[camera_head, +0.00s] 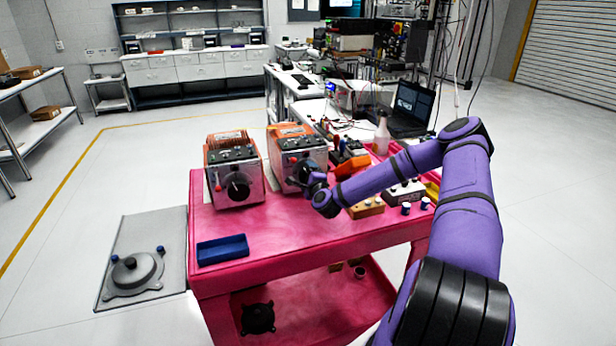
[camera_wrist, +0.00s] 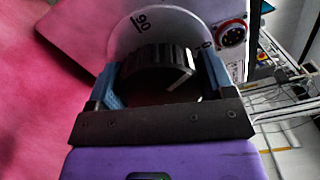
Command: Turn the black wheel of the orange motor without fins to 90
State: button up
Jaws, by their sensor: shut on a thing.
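Two orange motors with pale front plates stand side by side on the pink cart, a left one (camera_head: 233,168) and a right one (camera_head: 297,150). The left one's black wheel (camera_head: 238,187) is free. My gripper (camera_head: 312,181) is at the right motor's front. In the wrist view its blue fingers (camera_wrist: 160,79) are shut on the sides of that motor's black wheel (camera_wrist: 158,62). A white line on the wheel points to the upper right. The pale dial (camera_wrist: 128,37) behind it shows "90" at upper left and a partly hidden mark at right.
A blue tray (camera_head: 222,249) sits on the cart's front left. A wooden block (camera_head: 366,208), small blue-topped parts and a spray bottle (camera_head: 382,135) stand to the right. A red round socket (camera_wrist: 231,34) is close to the gripper's right. The cart's front middle is clear.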

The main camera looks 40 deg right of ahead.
jog(key=n, duration=1.1)
jog(key=shift+f+n, duration=0.2)
jog(key=shift+n, duration=0.2)
dwell(0.4)
jog(key=o, duration=0.6)
jog(key=shift+o, duration=0.2)
jog(key=shift+s, duration=0.1)
jog(key=v, duration=1)
jog(key=shift+s, duration=0.35)
